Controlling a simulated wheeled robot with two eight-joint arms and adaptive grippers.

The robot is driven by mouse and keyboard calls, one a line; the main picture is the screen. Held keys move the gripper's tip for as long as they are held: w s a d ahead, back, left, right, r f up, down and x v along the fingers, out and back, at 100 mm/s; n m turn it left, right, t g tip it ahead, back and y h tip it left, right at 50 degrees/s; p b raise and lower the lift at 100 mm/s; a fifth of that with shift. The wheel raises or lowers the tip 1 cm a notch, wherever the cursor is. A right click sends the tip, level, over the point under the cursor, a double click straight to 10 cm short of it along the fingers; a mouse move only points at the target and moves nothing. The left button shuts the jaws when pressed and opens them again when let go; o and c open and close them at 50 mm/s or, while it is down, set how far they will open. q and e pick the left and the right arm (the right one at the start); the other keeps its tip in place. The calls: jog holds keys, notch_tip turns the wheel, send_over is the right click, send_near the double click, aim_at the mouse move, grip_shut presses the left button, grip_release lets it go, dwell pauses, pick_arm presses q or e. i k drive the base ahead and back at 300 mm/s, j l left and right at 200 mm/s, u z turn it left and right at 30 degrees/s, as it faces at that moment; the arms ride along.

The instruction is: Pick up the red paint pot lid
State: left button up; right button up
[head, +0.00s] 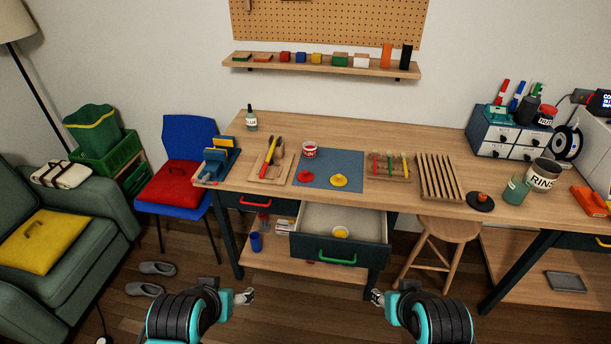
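The red paint pot lid (305,176) lies on the left part of the blue-grey mat (322,184) on the workbench. A white and red pot (309,150) stands just behind it. A yellow lid (339,180) lies to its right on the same mat. My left gripper (247,297) is low in front of the bench, well apart from the lid. My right gripper (376,297) is also low in front of the bench, to the right. Nothing shows in either gripper. Their fingers are too small to tell whether they are open or shut.
An open drawer (318,214) with a green handle juts out below the mat; a yellow pot (341,232) stands in it. A wooden tool board (269,176) is left of the mat, a rack with coloured sticks (390,166) right. A stool (447,229) stands right of the drawer.

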aim_at(304, 177)
jog(key=i+l+z, duration=0.15)
jog(key=i+l, duration=0.15)
jog(key=i, duration=0.2)
jog(key=i+l+z, duration=0.2)
jog(key=i, duration=0.3)
jog(key=i+l+z, duration=0.15)
jog(key=i, duration=0.35)
